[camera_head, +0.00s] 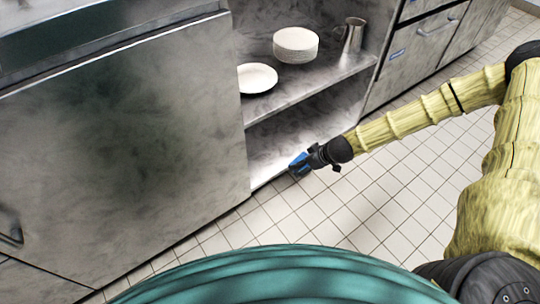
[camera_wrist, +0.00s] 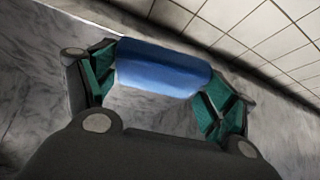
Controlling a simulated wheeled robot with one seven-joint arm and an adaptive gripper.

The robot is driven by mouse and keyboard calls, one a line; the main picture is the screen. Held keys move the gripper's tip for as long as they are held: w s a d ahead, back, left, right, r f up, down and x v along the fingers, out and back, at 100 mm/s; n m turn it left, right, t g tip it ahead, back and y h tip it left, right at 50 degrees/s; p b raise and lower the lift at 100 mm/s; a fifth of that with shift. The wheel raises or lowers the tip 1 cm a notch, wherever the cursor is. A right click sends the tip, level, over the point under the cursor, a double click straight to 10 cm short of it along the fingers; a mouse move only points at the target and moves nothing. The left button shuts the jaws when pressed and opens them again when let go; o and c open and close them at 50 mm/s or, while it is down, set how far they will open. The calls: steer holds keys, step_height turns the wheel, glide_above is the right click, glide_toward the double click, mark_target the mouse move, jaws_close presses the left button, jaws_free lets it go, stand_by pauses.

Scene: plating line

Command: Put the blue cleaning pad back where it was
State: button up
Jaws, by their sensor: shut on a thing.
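The blue cleaning pad (camera_wrist: 162,70) is held between the two fingers of my gripper (camera_wrist: 160,85), which is shut on it. In the head view the pad (camera_head: 298,162) shows as a small blue piece at the end of my gripper (camera_head: 302,165). There the gripper is at the front edge of the open cabinet's lower shelf (camera_head: 262,158). In the wrist view a grey marbled surface lies behind the pad. I cannot tell whether the pad touches it.
A stack of white plates (camera_head: 296,44), a white plate (camera_head: 257,78) and a metal jug (camera_head: 352,36) stand on the upper shelf (camera_head: 300,84). A large metal door (camera_head: 120,140) is at the left. The lower shelf looks bare. The tiled floor (camera_head: 390,200) is clear.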

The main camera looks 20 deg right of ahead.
mark_target(307, 165)
steer(key=f, duration=0.1)
steer(key=d+f+b, duration=0.2)
steer(key=f, duration=0.1)
steer(key=shift+w+d, duration=0.1)
steer(key=shift+w, duration=0.3)
steer(key=shift+w+a, duration=0.25)
steer(key=w+a+b, duration=0.2)
steer(key=w, duration=0.2)
steer(key=w+a+b, duration=0.2)
steer(key=w+a, duration=0.1)
steer(key=w, duration=0.2)
steer(key=w+a+b, duration=0.2)
steer(key=w+a, duration=0.1)
steer(key=w, duration=0.2)
steer(key=shift+w+a+f, duration=0.1)
steer(key=shift+w+a, duration=0.1)
steer(key=shift+a, duration=0.05)
steer(key=shift+w+a+f+b, duration=0.25)
steer(key=shift+f+b, duration=0.3)
steer(key=shift+b, duration=0.35)
steer(key=shift+f+b, duration=0.6)
steer(key=shift+f, duration=0.1)
steer(key=shift+p, duration=0.45)
steer(key=shift+d+f, duration=0.1)
steer(key=shift+f, duration=0.1)
